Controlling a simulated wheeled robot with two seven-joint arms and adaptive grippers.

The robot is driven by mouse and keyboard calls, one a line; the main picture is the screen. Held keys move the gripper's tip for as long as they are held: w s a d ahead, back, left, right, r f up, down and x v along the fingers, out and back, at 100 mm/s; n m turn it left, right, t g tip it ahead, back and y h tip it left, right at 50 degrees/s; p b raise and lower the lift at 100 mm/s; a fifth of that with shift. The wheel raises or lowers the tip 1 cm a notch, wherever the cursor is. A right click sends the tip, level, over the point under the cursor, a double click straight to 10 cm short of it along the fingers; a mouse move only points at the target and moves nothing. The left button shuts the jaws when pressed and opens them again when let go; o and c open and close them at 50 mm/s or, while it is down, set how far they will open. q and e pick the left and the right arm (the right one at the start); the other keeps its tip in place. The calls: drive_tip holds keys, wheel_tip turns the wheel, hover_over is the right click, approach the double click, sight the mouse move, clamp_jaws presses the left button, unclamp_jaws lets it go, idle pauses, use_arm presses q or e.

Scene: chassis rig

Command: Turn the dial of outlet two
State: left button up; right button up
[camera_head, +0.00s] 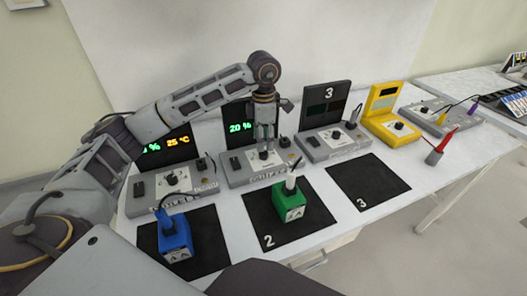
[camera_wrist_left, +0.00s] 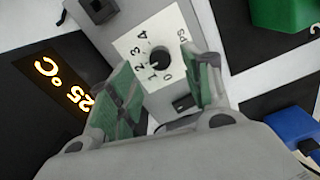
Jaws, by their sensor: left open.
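Outlet two (camera_head: 236,178) is a grey box with a dark display (camera_head: 238,128) behind it, showing a green "20 %". My left gripper (camera_head: 264,146) points down over its dial plate (camera_head: 270,159) and partly hides the dial. In the left wrist view, a round black dial knob (camera_wrist_left: 160,58) sits on a white plate with numbers 0 to 4. The open left gripper (camera_wrist_left: 169,68) has one green-padded finger to each side of the knob in the picture. Contact cannot be told. My right gripper is not in view.
Similar grey boxes stand left (camera_head: 172,188) and right (camera_head: 331,143) of outlet two. A blue block (camera_head: 175,240) and a green block (camera_head: 289,203) stand on black mats in front. A yellow device (camera_head: 391,125) stands further right. Mat three (camera_head: 370,182) is empty.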

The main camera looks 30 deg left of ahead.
sight(263, 155)
use_arm(q)
wheel_tip(263, 155, down, 4)
drive_tip(key=shift+f, duration=0.75)
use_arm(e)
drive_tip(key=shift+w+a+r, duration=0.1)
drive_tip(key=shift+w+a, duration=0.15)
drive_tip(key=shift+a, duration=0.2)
use_arm(q)
drive_tip(key=c, duration=0.9)
drive_tip(key=shift+c, duration=0.8)
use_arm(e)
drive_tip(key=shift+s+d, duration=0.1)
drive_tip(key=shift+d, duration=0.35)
